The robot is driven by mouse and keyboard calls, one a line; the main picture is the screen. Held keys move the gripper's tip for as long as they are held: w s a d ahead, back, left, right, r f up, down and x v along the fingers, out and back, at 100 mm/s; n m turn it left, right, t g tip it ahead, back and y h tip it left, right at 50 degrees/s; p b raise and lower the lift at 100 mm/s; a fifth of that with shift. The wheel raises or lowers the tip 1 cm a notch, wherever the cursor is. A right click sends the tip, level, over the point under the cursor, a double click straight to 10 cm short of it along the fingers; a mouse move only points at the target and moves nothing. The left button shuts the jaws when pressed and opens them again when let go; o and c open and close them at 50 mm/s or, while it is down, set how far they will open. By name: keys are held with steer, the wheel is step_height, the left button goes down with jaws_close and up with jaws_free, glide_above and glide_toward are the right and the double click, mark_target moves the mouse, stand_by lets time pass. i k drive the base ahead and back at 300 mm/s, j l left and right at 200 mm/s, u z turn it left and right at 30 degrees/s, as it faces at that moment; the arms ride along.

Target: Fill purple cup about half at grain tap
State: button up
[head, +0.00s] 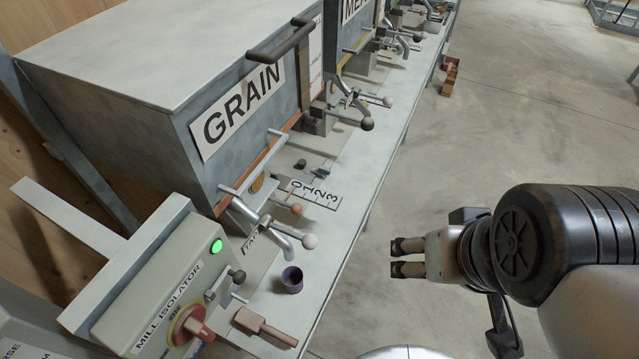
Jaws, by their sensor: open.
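The purple cup (292,280) stands upright on the bench, just below and in front of the grain tap (280,232). Its dark inside shows, but I cannot tell whether it holds grain. My gripper (408,257) is open and empty, to the right of the cup, out over the floor beyond the bench edge.
The mill isolator box (160,300) with a lit green lamp and red switch stands left of the cup. A wooden paddle-like piece (264,327) lies in front. A numbered scale plate (312,190) lies behind. More taps line the bench (365,175).

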mark_target(310, 242)
steer(key=u, duration=1.05)
